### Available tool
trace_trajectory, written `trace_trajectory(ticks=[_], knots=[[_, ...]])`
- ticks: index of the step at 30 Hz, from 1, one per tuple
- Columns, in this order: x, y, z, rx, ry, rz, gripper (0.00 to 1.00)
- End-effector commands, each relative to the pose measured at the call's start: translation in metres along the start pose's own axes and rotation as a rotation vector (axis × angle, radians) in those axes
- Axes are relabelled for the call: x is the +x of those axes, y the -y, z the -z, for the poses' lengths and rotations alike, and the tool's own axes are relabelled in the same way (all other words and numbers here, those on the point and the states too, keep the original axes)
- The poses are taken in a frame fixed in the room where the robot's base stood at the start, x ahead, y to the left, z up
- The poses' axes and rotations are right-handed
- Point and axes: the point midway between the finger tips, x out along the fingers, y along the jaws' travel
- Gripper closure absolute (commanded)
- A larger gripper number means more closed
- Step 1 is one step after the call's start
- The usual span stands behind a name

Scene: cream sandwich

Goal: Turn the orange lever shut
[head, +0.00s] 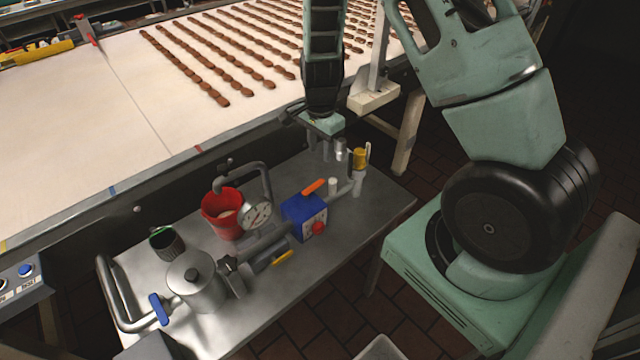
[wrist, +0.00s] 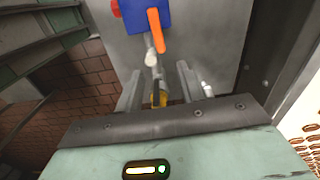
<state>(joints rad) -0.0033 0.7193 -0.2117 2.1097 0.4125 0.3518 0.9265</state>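The orange lever (head: 313,187) sits on top of a blue box (head: 297,215) on the metal bench and points up and right, roughly along the pipe. In the wrist view the lever (wrist: 156,31) is at the top middle, beyond my fingertips, against the blue box (wrist: 143,14). My gripper (head: 318,153) hangs pointing down, behind the lever in the head view. In the wrist view my gripper (wrist: 159,71) has its two fingers apart, with nothing held between them. The lever and the fingers look apart.
A pipe end with a yellow-topped fitting (head: 361,158) stands right of my gripper. A red bucket (head: 222,226), a gauge (head: 257,214), a steel pot (head: 196,290) and a blue-handled valve (head: 159,309) are left. A conveyor (head: 110,150) with chocolate rows runs behind.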

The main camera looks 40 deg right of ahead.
Motion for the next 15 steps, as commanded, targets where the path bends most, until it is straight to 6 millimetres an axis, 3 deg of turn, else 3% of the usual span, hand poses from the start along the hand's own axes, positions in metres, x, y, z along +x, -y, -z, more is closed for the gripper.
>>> trace_trajectory(ticks=[1,15], knots=[[0.016,0.000,0.000,0.000,0.000,0.000,0.62],[0.087,0.000,0.000,-0.001,0.001,0.000,0.62]])
